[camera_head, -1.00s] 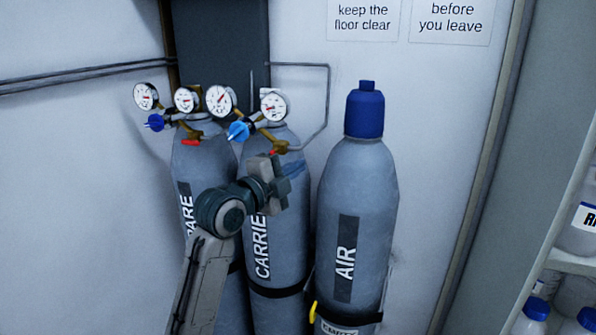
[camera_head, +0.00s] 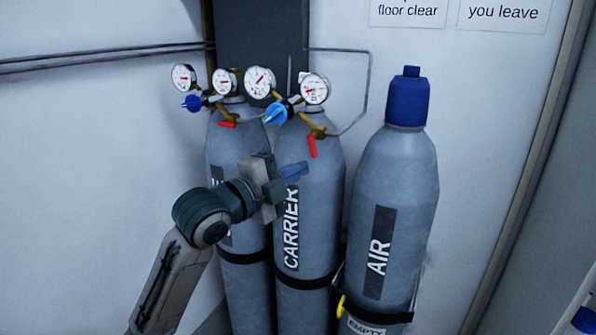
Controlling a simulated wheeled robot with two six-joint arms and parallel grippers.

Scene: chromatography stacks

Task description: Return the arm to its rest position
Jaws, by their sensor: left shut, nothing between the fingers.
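My left arm comes up from the lower left. My left gripper (camera_head: 292,172) is shut and empty, in front of the CARRIER cylinder (camera_head: 310,235) at its upper label. It hides part of that cylinder and much of the label on the cylinder to its left (camera_head: 225,150). I cannot tell whether the fingers touch the CARRIER cylinder. My right gripper is not in view.
Both left cylinders carry regulators with round gauges (camera_head: 314,88), blue knobs (camera_head: 276,113) and red levers (camera_head: 312,146). The AIR cylinder (camera_head: 400,190) has a blue cap (camera_head: 408,98) and an EMPTY tag (camera_head: 366,327). Dark straps hold the cylinders. Pipes run along the wall.

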